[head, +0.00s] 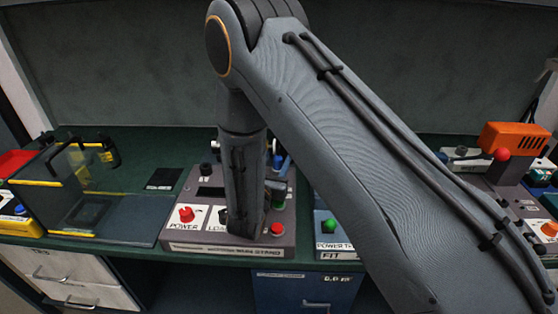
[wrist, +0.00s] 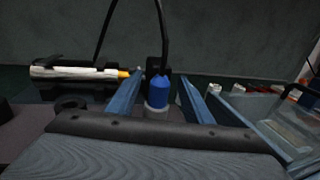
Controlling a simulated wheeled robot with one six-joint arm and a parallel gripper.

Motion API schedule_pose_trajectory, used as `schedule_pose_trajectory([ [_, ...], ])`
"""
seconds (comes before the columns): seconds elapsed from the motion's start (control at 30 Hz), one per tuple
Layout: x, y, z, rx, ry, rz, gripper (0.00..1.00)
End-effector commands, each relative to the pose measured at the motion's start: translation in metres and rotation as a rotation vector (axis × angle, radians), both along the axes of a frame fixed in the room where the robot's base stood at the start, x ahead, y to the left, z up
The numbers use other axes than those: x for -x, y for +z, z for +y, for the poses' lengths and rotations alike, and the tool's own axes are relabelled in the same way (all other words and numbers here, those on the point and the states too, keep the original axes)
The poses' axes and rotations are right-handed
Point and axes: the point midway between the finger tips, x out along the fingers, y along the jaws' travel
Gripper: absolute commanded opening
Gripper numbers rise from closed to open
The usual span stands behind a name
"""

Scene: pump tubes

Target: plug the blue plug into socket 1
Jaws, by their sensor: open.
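In the wrist view, the blue plug (wrist: 158,92) stands upright between the two blue fingers of my gripper (wrist: 160,95). A pale grey collar shows at its lower end. The fingers are apart, one on each side, with a gap visible between each finger and the plug. In the head view my arm covers most of the gripper and the middle of the grey console (head: 175,243). A small blue part shows beside my arm there, but I cannot tell whether it is plug or finger. I cannot make out socket 1 or its label in either view.
A black cable (wrist: 165,25) rises behind the plug. A white tube with an orange tip (wrist: 80,72) lies left of the fingers. A clear-walled box (head: 75,175) stands left of the console. An orange device (head: 514,140) stands far right.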

Motion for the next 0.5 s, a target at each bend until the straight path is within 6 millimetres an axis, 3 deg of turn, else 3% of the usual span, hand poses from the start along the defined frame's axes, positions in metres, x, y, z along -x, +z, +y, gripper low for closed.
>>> schedule_pose_trajectory([
  [0.5,-0.052,0.000,-0.017,0.000,0.000,0.000,0.46],
])
